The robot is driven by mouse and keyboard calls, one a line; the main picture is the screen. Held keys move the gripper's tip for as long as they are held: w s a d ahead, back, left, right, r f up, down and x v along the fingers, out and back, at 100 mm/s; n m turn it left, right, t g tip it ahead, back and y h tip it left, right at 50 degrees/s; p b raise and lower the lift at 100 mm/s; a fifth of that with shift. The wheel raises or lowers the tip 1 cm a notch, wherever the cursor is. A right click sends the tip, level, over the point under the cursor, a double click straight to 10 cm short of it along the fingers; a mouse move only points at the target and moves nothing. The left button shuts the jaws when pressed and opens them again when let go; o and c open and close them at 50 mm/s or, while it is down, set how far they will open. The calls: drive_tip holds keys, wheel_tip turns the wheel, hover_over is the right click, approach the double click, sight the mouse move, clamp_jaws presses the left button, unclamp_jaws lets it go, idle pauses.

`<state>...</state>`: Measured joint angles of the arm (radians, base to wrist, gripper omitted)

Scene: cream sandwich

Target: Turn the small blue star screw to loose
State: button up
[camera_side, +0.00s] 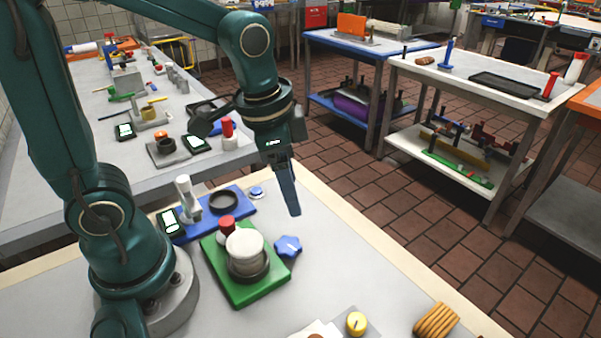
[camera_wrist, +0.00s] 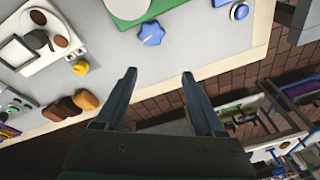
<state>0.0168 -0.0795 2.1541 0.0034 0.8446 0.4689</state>
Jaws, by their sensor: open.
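A blue star-shaped screw (camera_side: 288,246) sits at the right edge of a green block (camera_side: 243,292). It also shows in the wrist view (camera_wrist: 151,33), above and a little left of the space between my fingertips. My gripper (camera_side: 294,213) hangs in the air above the table's far right edge, apart from the screw. In the wrist view my gripper (camera_wrist: 158,74) is open and empty, with nothing between its fingers. I cannot tell from these frames how tight the screw is.
A white round container (camera_side: 245,247) and a red knob (camera_side: 227,224) stand on the green block. A yellow knob (camera_side: 356,322) and biscuits (camera_side: 436,320) are at the front.

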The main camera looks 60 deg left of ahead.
drive_tip(key=g, duration=0.2)
hover_over(291, 244)
drive_tip(key=shift+m, duration=0.3)
wheel_tip(291, 244, down, 5)
drive_tip(key=shift+w+r, duration=0.1)
drive_tip(key=shift+w, duration=0.05)
drive_tip(key=shift+s+f+g, duration=0.2)
drive_tip(key=shift+f+g, duration=0.1)
drive_tip(key=shift+f, duration=2.75)
drive_tip(key=c, duration=1.1)
